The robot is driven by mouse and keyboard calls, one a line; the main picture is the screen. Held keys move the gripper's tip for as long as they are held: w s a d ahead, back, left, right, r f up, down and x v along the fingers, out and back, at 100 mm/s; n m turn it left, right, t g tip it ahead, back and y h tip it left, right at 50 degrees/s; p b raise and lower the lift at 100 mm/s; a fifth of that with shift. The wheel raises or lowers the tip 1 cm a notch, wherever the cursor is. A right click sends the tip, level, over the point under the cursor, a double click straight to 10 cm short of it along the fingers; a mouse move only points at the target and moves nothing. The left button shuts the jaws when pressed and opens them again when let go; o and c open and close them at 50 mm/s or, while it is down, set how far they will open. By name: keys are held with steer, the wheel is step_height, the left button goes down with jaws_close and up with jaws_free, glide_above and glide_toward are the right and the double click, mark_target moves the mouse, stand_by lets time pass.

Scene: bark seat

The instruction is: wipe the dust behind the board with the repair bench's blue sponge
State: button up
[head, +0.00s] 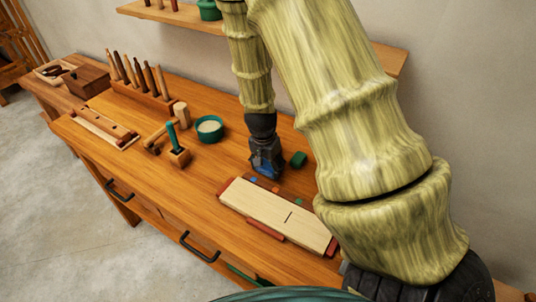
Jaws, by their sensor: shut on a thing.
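My gripper (265,160) is pointed down over the bench top (140,150), just behind the pale board. It is shut on the blue sponge (268,168), which shows only in part between the dark fingers. Whether the sponge touches the bench is hard to tell. The pale wooden board (265,208) lies flat near the front right of the bench, with a dark slit in its face and reddish blocks along its edges. I cannot make out any dust behind the board; my gripper hides part of that strip.
A small green piece (298,159) lies just right of my gripper. A teal bowl (209,129), a wooden block with a teal-handled tool (175,150) and a rack of tools (142,90) stand to the left. A shelf (180,14) hangs on the wall behind.

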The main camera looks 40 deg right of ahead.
steer(key=shift+r+p, duration=2.25)
steer(key=shift+r, duration=0.45)
